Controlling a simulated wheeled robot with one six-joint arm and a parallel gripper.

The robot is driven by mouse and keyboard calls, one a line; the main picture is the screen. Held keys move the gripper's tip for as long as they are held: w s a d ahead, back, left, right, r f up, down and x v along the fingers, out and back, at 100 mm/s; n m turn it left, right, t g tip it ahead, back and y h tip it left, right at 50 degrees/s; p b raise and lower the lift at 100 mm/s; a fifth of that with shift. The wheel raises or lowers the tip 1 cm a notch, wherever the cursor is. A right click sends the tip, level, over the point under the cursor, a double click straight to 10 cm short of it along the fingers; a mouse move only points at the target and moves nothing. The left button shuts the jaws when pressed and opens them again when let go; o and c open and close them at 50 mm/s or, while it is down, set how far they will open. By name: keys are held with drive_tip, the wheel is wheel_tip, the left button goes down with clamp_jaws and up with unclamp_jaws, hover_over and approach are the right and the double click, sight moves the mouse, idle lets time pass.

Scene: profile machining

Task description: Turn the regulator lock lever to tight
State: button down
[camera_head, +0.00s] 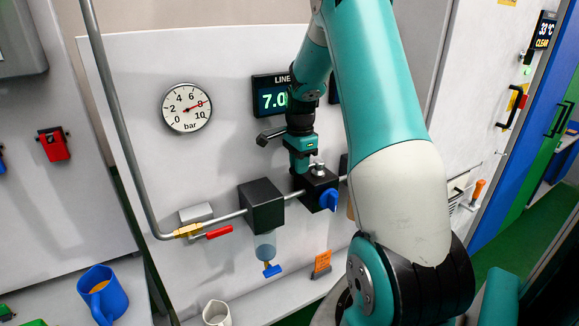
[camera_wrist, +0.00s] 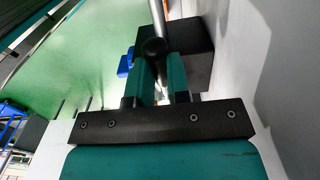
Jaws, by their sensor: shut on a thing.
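The regulator (camera_head: 315,190) is a black block on the grey pipe, with a blue knob (camera_head: 328,200) on its front and a metal hub (camera_head: 317,169) on top. My gripper (camera_head: 299,168) points down at the top left of the block. In the wrist view, a grey rod with a round black end, which looks like the lock lever (camera_wrist: 154,48), lies between the fingers (camera_wrist: 160,78) of my gripper. The gripper is shut on it. The black block (camera_wrist: 190,48) and blue knob (camera_wrist: 125,64) show behind the fingers. In the head view, my gripper hides most of the lever.
A second black block (camera_head: 262,206) with a clear bowl sits left on the same pipe. A red-handled valve (camera_head: 219,232) is further left. A pressure gauge (camera_head: 187,108) reads about 7 bar. A display (camera_head: 270,96) hangs behind my arm. An orange tag (camera_head: 322,262) is below.

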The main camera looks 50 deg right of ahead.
drive_tip(key=shift+d, duration=0.1)
drive_tip(key=c, duration=1.1)
unclamp_jaws()
drive_tip(key=shift+w, duration=0.1)
